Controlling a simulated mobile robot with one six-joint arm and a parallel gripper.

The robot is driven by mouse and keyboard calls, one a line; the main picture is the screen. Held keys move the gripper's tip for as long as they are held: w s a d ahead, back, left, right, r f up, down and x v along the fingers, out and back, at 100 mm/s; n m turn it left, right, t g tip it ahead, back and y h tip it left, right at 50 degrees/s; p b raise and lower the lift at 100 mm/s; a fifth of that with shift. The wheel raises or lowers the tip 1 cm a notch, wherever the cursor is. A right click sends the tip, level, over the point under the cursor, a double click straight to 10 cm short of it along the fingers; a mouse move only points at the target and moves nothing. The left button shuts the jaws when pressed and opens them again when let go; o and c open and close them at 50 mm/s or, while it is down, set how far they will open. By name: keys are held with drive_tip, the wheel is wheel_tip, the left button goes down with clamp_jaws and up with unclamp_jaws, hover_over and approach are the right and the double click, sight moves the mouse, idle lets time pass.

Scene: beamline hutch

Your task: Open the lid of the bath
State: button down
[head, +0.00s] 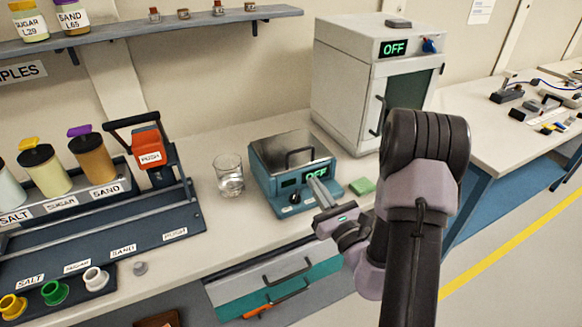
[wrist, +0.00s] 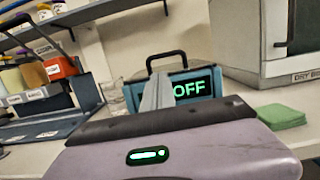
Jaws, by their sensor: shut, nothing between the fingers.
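The bath (head: 262,183) is a teal box on the bench, with a green OFF display and knobs on its front. Its metallic lid (head: 283,143) lies closed on top and carries a black arched handle (head: 301,156). The handle (wrist: 166,60) also stands up in the wrist view, beyond my fingers. My gripper (head: 317,186) is at the bath's front right, with its grey fingers together and empty. In the wrist view the gripper (wrist: 158,80) points at the bath's front and hides part of it, left of the OFF display. I cannot tell whether the fingertips touch the bath.
A glass beaker (head: 229,175) stands close left of the bath. A green pad (head: 362,186) lies to its right. A white cabinet (head: 343,85) with an OFF display stands behind right. A dispenser rack (head: 165,207) is at left, and a shelf (head: 150,33) hangs above.

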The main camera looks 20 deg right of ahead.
sight(295, 171)
drive_tip(key=w, duration=0.2)
drive_tip(key=w+r, duration=0.1)
drive_tip(key=w, duration=0.4)
drive_tip(key=shift+w+a+r, duration=0.25)
drive_tip(key=shift+w+r, duration=0.1)
drive_tip(key=shift+w, duration=0.05)
drive_tip(key=shift+r+p, duration=0.1)
drive_tip(key=shift+p, duration=0.3)
